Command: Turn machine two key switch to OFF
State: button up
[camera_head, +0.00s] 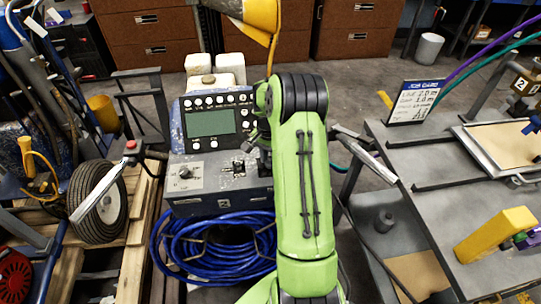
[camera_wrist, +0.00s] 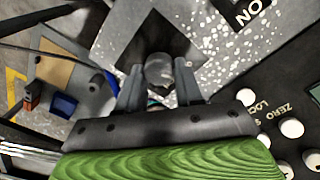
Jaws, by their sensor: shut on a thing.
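The machine's grey console (camera_head: 217,120) stands left of centre in the head view, with a display and rows of white buttons. In the wrist view, the grey rounded key switch (camera_wrist: 160,68) sits on a dark square on a speckled metal plate. My gripper (camera_wrist: 158,82) has a finger on each side of it and is shut on it. An ON label (camera_wrist: 250,14) shows upside down on the plate, up and to the right. No OFF label is readable. In the head view, my green arm and its end hide part of the console's right side, and the switch is hard to make out.
A separate knob (camera_head: 184,173) is on a pale plate at the console's left. Coiled blue hose (camera_head: 205,255) hangs below. A red-tipped handle (camera_head: 131,146) is to the left. A metal table (camera_head: 435,170) with a sign stands right.

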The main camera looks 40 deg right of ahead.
aim_at(269, 160)
jog(key=shift+n, duration=0.7)
jog(key=o, duration=1)
jog(key=shift+o, duration=0.2)
notch_tip(269, 160, up, 16)
jog(key=p, duration=0.4)
jog(key=shift+w+p, duration=0.25)
jog(key=shift+p, duration=0.05)
jog(key=shift+a+f, duration=0.1)
jog(key=shift+f, duration=0.05)
